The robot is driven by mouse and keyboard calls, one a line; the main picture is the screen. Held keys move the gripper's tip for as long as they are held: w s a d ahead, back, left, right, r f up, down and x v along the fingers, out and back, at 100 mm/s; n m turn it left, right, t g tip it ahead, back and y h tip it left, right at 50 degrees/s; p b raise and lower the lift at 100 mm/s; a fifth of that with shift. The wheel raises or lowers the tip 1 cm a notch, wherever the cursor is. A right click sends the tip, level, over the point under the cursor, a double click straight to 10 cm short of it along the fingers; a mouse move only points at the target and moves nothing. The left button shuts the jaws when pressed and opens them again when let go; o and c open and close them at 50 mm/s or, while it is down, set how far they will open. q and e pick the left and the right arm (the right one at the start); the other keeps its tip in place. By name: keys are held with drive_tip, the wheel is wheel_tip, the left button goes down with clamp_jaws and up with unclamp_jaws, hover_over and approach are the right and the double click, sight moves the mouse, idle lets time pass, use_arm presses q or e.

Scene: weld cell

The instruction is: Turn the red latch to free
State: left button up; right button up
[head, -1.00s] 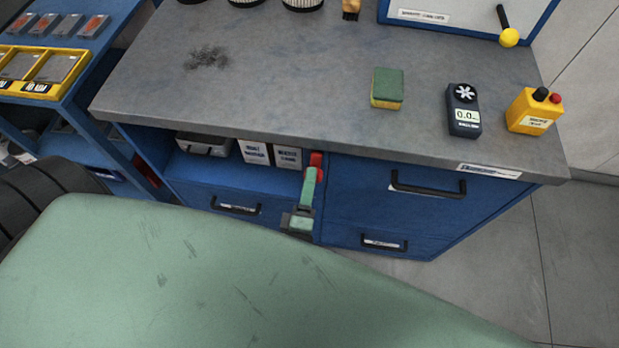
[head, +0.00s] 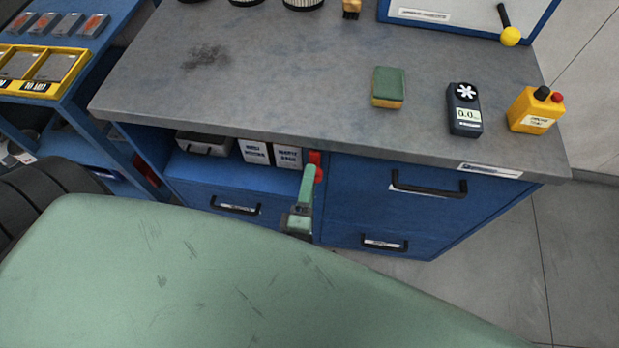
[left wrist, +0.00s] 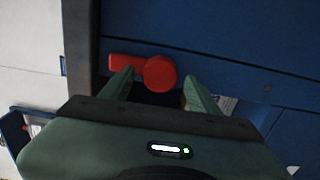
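The red latch (head: 317,172) is on the front of the blue cabinet, just under the worktop edge, beside the open shelf. In the left wrist view the latch (left wrist: 160,73) shows a round hub with a short bar pointing left. My left gripper (head: 306,170) is at the latch, its green fingers partly in front of it in the head view. In the left wrist view the fingers of my left gripper (left wrist: 159,82) are apart, one on each side of the hub, the left tip by the bar. I cannot tell whether they touch it. My right gripper is not in view.
The grey worktop (head: 290,75) overhangs the latch. To the right are drawers with black handles (head: 428,187); to the left an open shelf holds white boxes (head: 254,152). A sponge (head: 388,87), a meter (head: 464,110) and a yellow box (head: 535,110) stand on the worktop.

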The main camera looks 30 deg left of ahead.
use_arm(q)
drive_tip(key=shift+s, duration=0.1)
drive_tip(key=b+v, duration=0.1)
drive_tip(key=v, duration=0.6)
drive_tip(key=shift+s+b, duration=0.3)
drive_tip(key=shift+d, duration=0.15)
drive_tip(key=s+d+f+m+g+h, duration=0.3)
drive_tip(key=f+m, duration=0.5)
drive_tip(key=f, duration=0.6)
drive_tip(key=s+f+m+g+h, duration=0.2)
drive_tip(key=f+m+g+h, duration=0.25)
drive_tip(key=f+m, duration=0.6)
drive_tip(key=s+a+f+m+g+y, duration=0.1)
drive_tip(key=s+a+f+g, duration=0.3)
drive_tip(key=s+f, duration=0.5)
drive_tip(key=s+a+f+m+g+y, duration=0.1)
drive_tip(key=s+a+f+m+g, duration=0.3)
drive_tip(key=s+a+f, duration=0.4)
drive_tip(key=shift+s+f+g, duration=0.45)
drive_tip(key=shift+s+f, duration=0.1)
drive_tip(key=shift+s, duration=0.05)
drive_tip(key=shift+y, duration=0.25)
